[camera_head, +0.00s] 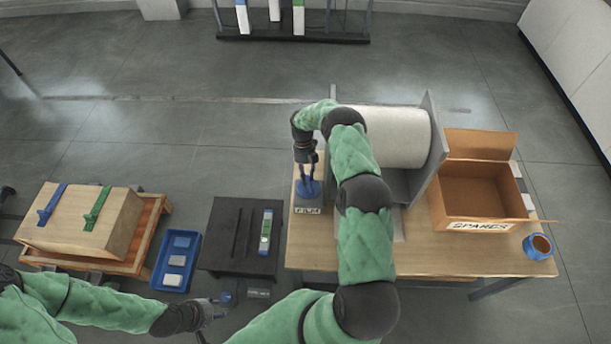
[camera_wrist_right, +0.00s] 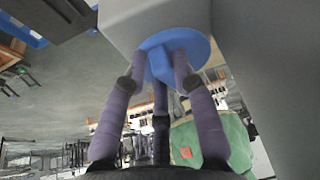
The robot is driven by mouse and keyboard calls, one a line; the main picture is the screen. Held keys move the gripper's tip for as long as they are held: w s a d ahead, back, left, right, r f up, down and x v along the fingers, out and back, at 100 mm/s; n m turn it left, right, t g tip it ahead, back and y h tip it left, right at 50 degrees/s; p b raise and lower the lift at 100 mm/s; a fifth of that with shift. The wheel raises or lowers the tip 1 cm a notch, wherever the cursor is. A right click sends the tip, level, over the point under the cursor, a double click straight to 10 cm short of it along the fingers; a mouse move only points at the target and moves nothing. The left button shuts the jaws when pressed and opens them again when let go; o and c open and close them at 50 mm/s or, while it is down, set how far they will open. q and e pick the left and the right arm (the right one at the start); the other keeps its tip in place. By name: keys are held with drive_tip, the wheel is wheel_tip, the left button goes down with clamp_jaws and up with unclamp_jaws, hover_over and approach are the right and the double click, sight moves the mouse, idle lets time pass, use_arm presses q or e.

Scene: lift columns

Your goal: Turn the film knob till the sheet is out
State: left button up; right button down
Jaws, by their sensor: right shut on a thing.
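The blue film knob (camera_head: 310,188) sits at the left end of the film stand, above a label reading FILM (camera_head: 307,211). My right gripper (camera_head: 307,172) is shut on this knob from above. In the right wrist view its purple fingers press on the blue knob (camera_wrist_right: 170,45), which has a round flange against a grey body. The large white film roll (camera_head: 400,135) lies between grey side plates; my right arm hides part of it. A pale grey strip (camera_head: 399,228) shows on the table beside my arm; I cannot tell if it is the sheet.
An open SPARES carton (camera_head: 478,226) and a blue tape roll (camera_head: 538,246) are on the wooden table (camera_head: 440,260). Left of it are a dark slotted stand (camera_head: 222,258), a blue tray (camera_head: 163,285) and a wooden box (camera_head: 110,222) with blue and green handles.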

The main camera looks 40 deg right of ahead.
drive_tip(key=shift+s+a+f, duration=0.15)
drive_tip(key=shift+s+f, duration=0.1)
drive_tip(key=shift+s, duration=0.2)
drive_tip(key=c, duration=1.1)
unclamp_jaws()
drive_tip(key=shift+o, duration=0.6)
drive_tip(key=shift+s, duration=0.1)
drive_tip(key=shift+w+r, duration=0.1)
drive_tip(key=shift+w, duration=0.1)
drive_tip(key=shift+w+r, duration=0.3)
drive_tip(key=shift+r, duration=0.2)
drive_tip(key=v, duration=1.1)
drive_tip(key=shift+f, duration=0.15)
